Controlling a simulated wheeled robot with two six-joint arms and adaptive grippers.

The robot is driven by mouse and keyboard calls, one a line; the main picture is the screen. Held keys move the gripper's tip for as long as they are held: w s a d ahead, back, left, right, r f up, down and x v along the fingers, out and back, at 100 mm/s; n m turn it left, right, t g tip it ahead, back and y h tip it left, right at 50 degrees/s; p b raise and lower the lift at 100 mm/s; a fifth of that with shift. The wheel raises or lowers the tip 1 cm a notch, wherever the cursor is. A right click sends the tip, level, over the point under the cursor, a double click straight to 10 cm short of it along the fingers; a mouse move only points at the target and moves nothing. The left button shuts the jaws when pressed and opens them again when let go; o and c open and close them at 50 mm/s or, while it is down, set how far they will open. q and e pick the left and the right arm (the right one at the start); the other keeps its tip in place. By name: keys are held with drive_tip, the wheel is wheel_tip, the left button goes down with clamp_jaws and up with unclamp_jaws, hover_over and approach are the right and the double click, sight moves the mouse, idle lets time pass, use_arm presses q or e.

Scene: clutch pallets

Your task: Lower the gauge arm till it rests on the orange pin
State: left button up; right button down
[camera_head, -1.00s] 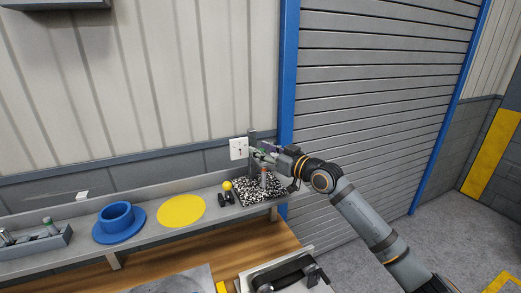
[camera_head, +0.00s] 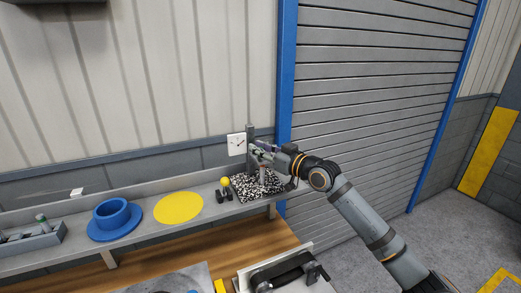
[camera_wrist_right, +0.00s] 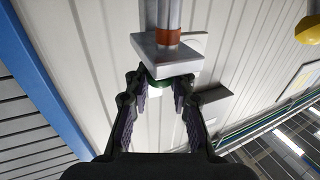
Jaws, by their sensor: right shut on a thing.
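The gauge has a black-and-white speckled base (camera_head: 244,187), a grey upright post (camera_head: 250,140) and a white dial (camera_head: 237,144) with a needle. My right gripper (camera_head: 263,152) is at the gauge, in front of the post and above the base. In the right wrist view its jaws (camera_wrist_right: 160,88) are closed around a green part, mostly hidden, beside a pale metal block (camera_wrist_right: 165,60) that looks like the gauge arm's end. An orange band of the pin (camera_wrist_right: 168,36) shows right against this block; I cannot tell whether they touch. My left gripper is not in view.
The gauge stands at the right end of a grey shelf. Left of it are a yellow ball (camera_head: 225,182) on black parts, a yellow disc (camera_head: 179,208), a blue cup-shaped piece (camera_head: 112,214) and a grey tray (camera_head: 50,236). A grey shutter (camera_head: 370,100) is at right.

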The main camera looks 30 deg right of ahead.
drive_tip(key=c, duration=1.5)
unclamp_jaws()
drive_tip(key=shift+f, duration=0.15)
drive_tip(key=o, duration=0.3)
drive_tip(key=shift+w, duration=0.2)
drive_tip(key=shift+o, duration=0.2)
wheel_tip(320, 180, up, 10)
